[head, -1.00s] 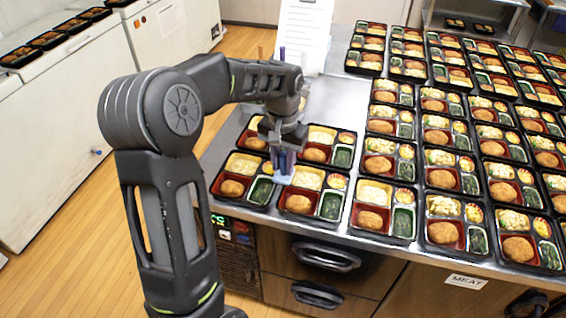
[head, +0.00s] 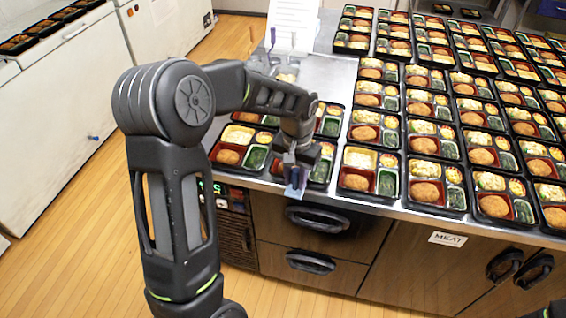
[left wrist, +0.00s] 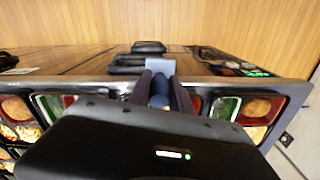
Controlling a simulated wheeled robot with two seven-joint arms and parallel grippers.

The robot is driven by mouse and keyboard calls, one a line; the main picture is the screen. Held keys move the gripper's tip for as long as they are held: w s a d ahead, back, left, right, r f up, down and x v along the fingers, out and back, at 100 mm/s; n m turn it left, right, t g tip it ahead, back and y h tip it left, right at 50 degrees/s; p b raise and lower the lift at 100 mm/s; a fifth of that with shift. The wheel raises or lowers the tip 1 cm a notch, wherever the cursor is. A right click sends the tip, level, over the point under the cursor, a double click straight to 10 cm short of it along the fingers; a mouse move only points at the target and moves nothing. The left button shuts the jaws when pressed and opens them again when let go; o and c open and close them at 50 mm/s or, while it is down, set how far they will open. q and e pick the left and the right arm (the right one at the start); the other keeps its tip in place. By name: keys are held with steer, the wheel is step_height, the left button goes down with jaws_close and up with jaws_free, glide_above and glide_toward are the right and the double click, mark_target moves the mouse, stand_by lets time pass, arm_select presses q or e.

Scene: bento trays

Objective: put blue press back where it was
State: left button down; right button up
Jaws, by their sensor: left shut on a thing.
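The blue press (head: 297,191) hangs from my left gripper (head: 295,174), its pale flat plate lowest. My left gripper is shut on its dark blue handle. In the head view the press is at the counter's front edge, in front of the second front-row bento tray (head: 318,172) from the left, which my arm partly hides. In the left wrist view the press plate (left wrist: 160,66) shows at the counter edge, with its handle between the fingers (left wrist: 160,93). Whether it touches anything I cannot tell.
Filled bento trays (head: 423,166) cover the counter to the right in rows. A purple-handled tool (head: 272,38) stands at the back left before a white sheet (head: 292,20). Bare steel counter (head: 330,82) lies beside it. Drawers with black handles (head: 317,220) are below the edge.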

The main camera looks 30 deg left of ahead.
arm_select(q)
steer(key=d+f+m+b, duration=0.1)
steer(key=d+f, duration=1)
steer(key=f, duration=0.1)
steer(key=shift+w+f, duration=0.2)
steer(key=shift+f, duration=0.05)
